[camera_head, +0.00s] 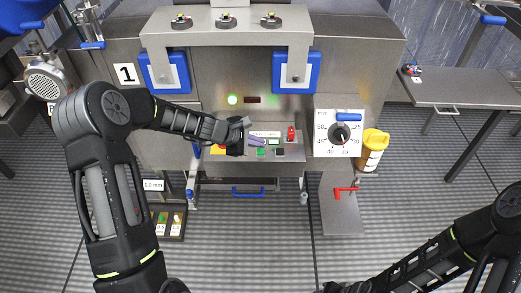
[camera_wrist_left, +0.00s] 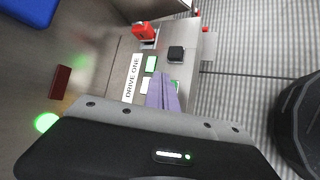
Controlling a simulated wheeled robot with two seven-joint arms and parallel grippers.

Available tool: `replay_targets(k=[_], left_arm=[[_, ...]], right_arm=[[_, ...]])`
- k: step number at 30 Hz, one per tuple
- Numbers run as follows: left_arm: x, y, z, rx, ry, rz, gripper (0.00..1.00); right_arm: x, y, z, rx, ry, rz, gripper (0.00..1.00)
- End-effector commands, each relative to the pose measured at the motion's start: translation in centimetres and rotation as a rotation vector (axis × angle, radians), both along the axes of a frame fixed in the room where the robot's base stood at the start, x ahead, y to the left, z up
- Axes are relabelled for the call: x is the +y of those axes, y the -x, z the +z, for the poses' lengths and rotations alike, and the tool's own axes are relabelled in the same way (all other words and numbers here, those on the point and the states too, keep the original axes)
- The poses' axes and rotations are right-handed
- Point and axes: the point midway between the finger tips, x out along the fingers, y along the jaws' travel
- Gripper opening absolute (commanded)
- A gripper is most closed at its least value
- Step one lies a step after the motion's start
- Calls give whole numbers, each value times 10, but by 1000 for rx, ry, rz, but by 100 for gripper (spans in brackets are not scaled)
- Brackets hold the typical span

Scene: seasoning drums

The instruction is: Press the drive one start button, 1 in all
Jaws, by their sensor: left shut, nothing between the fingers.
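The control panel (camera_head: 292,157) carries a white "DRIVE ONE" label (camera_wrist_left: 132,78), which is readable in the left wrist view. Beside the label is a green button (camera_wrist_left: 151,63); another green patch (camera_wrist_left: 175,85) is partly hidden behind my fingers. In the head view, green buttons (camera_head: 261,151) show near the fingertips. I cannot read which one is marked start. A black button (camera_wrist_left: 176,53) sits farther along the panel. My left gripper (camera_head: 262,142) is shut and empty, its purple fingers (camera_wrist_left: 161,88) over the panel among the green buttons. I cannot tell whether they touch one. My right gripper is out of view.
A red switch (camera_head: 291,133) stands at the panel's right end. A dial plate (camera_head: 325,145) with a blue handle and a yellow-capped shaker (camera_head: 373,150) are farther right. A green lamp (camera_head: 232,99) glows above the panel. A red-handled shelf (camera_head: 340,205) juts out below.

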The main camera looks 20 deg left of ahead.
Motion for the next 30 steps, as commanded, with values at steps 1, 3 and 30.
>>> replay_targets(k=[1, 3, 30], left_arm=[[0, 0, 2, 0, 0, 0, 0], [0, 0, 6, 0, 0, 0, 0], [0, 0, 50, 0, 1, 1, 0]], right_arm=[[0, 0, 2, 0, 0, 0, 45], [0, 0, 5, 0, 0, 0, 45], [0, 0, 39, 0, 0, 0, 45]])
